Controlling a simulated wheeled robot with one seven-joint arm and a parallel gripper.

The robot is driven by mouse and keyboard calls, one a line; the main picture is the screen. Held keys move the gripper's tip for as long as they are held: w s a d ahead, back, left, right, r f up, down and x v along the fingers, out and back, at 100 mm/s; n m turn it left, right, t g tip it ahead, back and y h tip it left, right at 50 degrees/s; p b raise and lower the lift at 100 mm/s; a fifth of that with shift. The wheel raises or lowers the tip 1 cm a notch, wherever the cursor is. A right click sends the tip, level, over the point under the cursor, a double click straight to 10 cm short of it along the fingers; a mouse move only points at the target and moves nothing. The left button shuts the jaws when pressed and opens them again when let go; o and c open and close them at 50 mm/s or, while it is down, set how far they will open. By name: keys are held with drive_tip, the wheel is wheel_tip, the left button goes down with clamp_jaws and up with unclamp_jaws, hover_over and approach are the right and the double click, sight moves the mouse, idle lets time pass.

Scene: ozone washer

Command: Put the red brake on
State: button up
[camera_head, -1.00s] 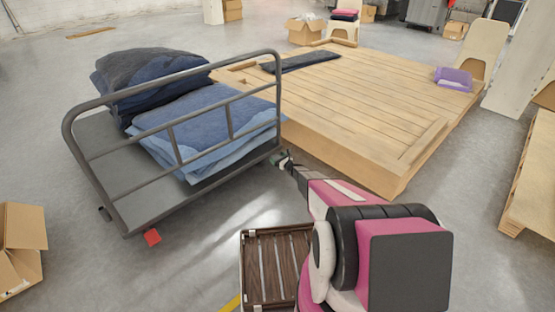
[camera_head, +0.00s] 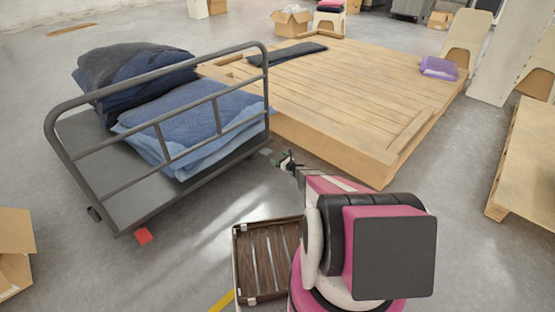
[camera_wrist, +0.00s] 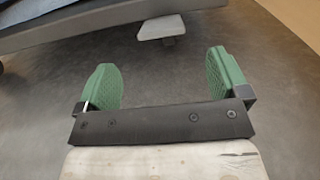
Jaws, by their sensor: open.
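A red brake pedal (camera_head: 143,236) sticks out low under the near left corner of the grey cart (camera_head: 192,172) in the head view. My gripper (camera_head: 284,160) is near the cart's right end, far from this red pedal. In the wrist view my gripper (camera_wrist: 168,80) is open and empty, with its green fingers wide apart. A pale pedal-like tab (camera_wrist: 162,28) juts from under the cart edge (camera_wrist: 90,22), ahead of the fingers and apart from them. A small greyish tab (camera_head: 266,152) shows at the cart's right corner in the head view.
Folded blue blankets (camera_head: 190,122) lie on the cart behind its rail. A wooden platform (camera_head: 340,100) stands just right of my gripper. A cardboard box (camera_head: 14,252) is at the left edge.

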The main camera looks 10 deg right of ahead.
sight(268, 152)
drive_tip(key=shift+s, duration=0.1)
drive_tip(key=x, duration=1)
drive_tip(key=shift+d+f, duration=0.1)
drive_tip(key=shift+f, duration=0.2)
